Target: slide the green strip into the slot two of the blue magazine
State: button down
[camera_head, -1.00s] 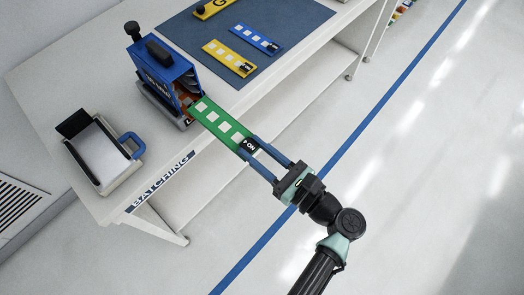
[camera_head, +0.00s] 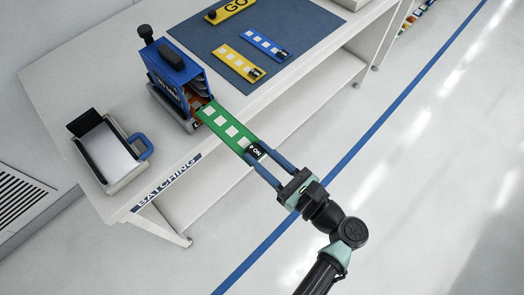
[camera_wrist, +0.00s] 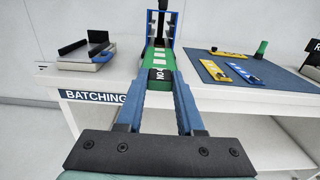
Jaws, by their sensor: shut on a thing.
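The green strip (camera_head: 230,126) has several white squares and a black label at its near end. My gripper (camera_head: 261,160) is shut on that labelled end. The strip also shows between my fingers in the wrist view (camera_wrist: 159,62). Its far end is at the open front of the blue magazine (camera_head: 178,70), which stands on the table's near edge. In the wrist view the magazine (camera_wrist: 178,20) is straight ahead, with the strip's tip at its lower opening. I cannot tell which slot the tip is at, or how deep it is.
A blue mat (camera_head: 275,35) holds a yellow strip (camera_head: 238,62), a blue strip (camera_head: 266,43) and a yellow GO plate (camera_head: 230,10). A tray with a blue handle (camera_head: 112,158) stands left on the white table (camera_head: 60,95). The floor right of the table is clear.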

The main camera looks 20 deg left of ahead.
aim_at(219, 120)
jog(key=shift+a, duration=0.1)
jog(key=shift+p+x, duration=0.45)
jog(key=shift+x, duration=1.1)
jog(key=shift+a, duration=0.1)
jog(key=shift+x, duration=4.05)
jog(key=shift+w+b, duration=0.1)
jog(key=shift+b, duration=0.2)
jog(key=shift+x, duration=1.1)
jog(key=shift+c, duration=2.3)
grip_release()
